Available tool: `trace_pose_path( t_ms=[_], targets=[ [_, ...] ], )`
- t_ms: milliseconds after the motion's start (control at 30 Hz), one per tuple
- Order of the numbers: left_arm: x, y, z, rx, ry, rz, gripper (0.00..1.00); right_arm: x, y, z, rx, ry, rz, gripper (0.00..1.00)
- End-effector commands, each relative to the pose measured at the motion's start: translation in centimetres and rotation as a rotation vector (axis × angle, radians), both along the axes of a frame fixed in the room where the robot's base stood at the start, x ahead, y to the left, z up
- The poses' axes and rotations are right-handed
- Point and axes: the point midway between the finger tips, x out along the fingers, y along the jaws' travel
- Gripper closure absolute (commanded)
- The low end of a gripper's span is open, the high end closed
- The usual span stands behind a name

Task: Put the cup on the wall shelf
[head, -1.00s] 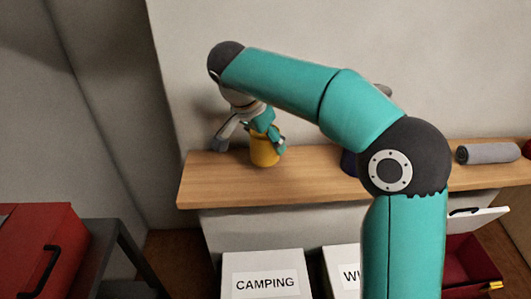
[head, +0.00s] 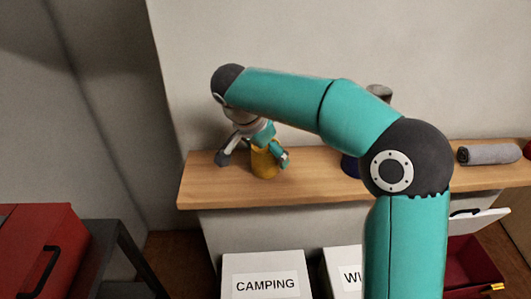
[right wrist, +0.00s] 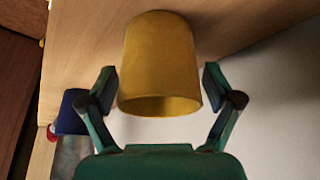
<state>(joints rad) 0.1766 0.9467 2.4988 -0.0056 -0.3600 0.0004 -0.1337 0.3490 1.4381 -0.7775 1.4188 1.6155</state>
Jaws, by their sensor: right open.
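The yellow cup (head: 264,164) stands upright on the left part of the wooden wall shelf (head: 320,186). My right gripper (head: 255,159) is open over the cup, with a finger on either side. In the right wrist view the cup (right wrist: 160,62) sits between the spread fingers of my right gripper (right wrist: 160,84), with a gap on each side and its open rim towards the palm. In the head view the gripper hides the cup's upper part. My left gripper is not in view.
A blue item (head: 350,166) stands on the shelf, partly behind my arm. A grey roll (head: 489,153) lies further right. Below are a white box labelled CAMPING (head: 265,263), another white box, and an open red box (head: 470,265). A red case (head: 40,250) is at lower left.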

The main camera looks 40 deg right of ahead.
Motion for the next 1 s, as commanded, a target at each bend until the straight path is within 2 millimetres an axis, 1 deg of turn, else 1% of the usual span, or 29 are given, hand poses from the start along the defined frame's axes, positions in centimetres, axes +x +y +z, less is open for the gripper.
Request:
trace_pose_path(
  t_ms=[200,267,367,700,800,900,1000],
  targets=[
    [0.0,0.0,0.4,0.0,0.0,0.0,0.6,0.0,0.0,0.4,0.0,0.0,0.0,0.1],
    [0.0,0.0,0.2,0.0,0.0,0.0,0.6,0.0,0.3,0.7,0.0,-0.002,0.001,0.1],
    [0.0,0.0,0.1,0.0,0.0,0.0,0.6,0.0,0.8,1.9,0.001,-0.004,0.002,0.1],
    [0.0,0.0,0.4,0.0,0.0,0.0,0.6,-0.6,3.6,8.2,0.001,-0.004,0.004,0.1],
    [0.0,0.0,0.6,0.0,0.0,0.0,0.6,-0.8,4.2,9.6,0.0,-0.002,0.003,0.1],
    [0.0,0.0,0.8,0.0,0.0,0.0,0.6,-0.9,4.6,10.6,0.0,-0.001,0.003,0.1],
    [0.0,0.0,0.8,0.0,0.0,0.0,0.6,-1.0,4.8,11.1,0.001,0.001,0.003,0.1]
  ],
)
